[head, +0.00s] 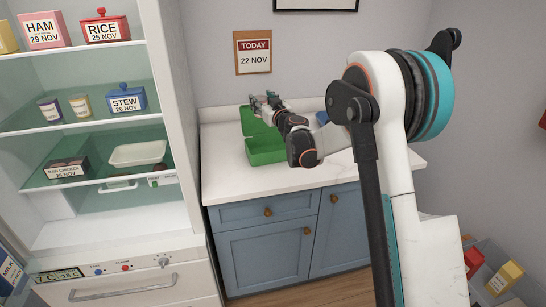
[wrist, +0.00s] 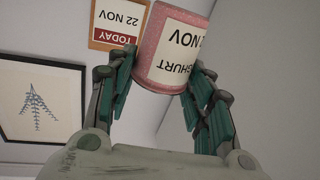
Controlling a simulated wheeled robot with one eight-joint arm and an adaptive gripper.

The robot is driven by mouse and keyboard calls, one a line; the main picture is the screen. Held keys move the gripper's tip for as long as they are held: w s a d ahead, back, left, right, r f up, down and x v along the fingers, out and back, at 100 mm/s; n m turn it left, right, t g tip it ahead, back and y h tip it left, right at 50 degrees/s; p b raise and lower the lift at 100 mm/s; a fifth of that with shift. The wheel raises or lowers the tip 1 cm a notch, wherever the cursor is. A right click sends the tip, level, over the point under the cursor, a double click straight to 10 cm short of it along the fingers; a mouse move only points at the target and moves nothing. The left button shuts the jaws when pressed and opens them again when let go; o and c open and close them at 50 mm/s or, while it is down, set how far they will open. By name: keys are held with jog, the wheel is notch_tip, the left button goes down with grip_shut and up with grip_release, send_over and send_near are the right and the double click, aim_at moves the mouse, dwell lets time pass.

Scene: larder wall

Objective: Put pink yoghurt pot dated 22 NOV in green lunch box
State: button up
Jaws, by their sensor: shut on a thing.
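In the wrist view my gripper (wrist: 160,85) is shut on the pink yoghurt pot (wrist: 172,45). The pot's white label shows "GHURT" and "2 NOV" upside down, partly cut off. In the head view my gripper (head: 262,103) is over the back of the green lunch box (head: 267,154), which stands on the white worktop. The pot cannot be made out in the head view. My arm crosses in front of the box's right side. Whether the gripper touches the box cannot be told.
An open fridge on the left holds a ham tin (head: 43,31), a rice pot (head: 104,28), a stew pot (head: 126,99) and a raw chicken pack (head: 67,168). A "TODAY 22 NOV" sign (head: 253,53) hangs on the wall. The worktop (head: 227,180) is clear left of the box.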

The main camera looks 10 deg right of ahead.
aim_at(260, 96)
jog(key=shift+n+y, duration=0.3)
jog(key=shift+y, duration=0.1)
jog(key=w, duration=0.1)
jog(key=w+r, duration=0.1)
jog(key=w, duration=0.2)
jog(key=shift+r, duration=0.4)
notch_tip(260, 96, down, 20)
jog(key=b, duration=0.6)
jog(key=shift+w+r, duration=0.1)
jog(key=shift+r, duration=0.1)
jog(key=shift+f+b, duration=0.55)
jog(key=o, duration=1.1)
jog(key=shift+s+f, duration=0.1)
jog(key=shift+s, duration=0.1)
